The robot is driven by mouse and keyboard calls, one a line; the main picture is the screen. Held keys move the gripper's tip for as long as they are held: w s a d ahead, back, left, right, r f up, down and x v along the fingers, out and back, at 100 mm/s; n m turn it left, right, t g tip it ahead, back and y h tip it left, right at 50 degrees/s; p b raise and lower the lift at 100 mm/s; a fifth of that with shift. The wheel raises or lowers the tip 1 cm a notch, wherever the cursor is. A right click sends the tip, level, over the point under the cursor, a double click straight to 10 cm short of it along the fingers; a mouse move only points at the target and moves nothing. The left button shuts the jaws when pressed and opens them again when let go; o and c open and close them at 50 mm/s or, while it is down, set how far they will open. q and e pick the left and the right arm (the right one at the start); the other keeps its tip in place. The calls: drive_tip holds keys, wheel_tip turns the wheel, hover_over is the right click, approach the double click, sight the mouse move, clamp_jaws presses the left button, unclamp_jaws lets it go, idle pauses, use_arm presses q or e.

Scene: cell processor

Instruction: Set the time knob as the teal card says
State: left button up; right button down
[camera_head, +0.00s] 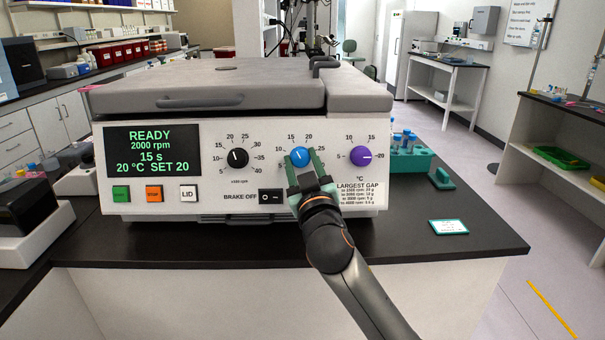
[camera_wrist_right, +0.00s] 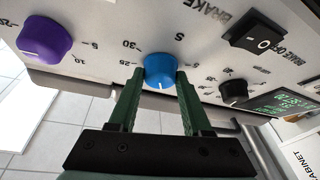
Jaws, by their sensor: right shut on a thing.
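The blue time knob (camera_head: 300,155) is the middle dial on the white front panel, with a printed scale around it. It also shows in the right wrist view (camera_wrist_right: 159,68), with a white pointer line on its face. My right gripper (camera_head: 302,162) has its green fingers on either side of this knob, shut on it. The display (camera_head: 152,151) reads READY, 2000 rpm, 15 s, 20 °C SET 20. The teal-edged card (camera_head: 449,227) lies flat on the dark bench to the right; its writing is too small to read. My left gripper is not in view.
The black rpm knob (camera_head: 237,158) is left of the blue knob and the purple °C knob (camera_head: 361,156) is right of it. Below are a black brake switch (camera_head: 271,196) and green, orange and white buttons. A teal tube rack (camera_head: 410,158) stands behind right.

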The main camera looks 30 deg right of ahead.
drive_tip(key=shift+m+h+b, duration=0.4)
drive_tip(key=shift+m, duration=0.3)
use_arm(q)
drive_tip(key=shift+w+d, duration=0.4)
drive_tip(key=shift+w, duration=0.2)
use_arm(e)
drive_tip(key=shift+c, duration=1.7)
unclamp_jaws()
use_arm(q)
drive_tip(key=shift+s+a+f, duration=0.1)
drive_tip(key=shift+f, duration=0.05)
use_arm(e)
drive_tip(key=shift+s+a, duration=0.1)
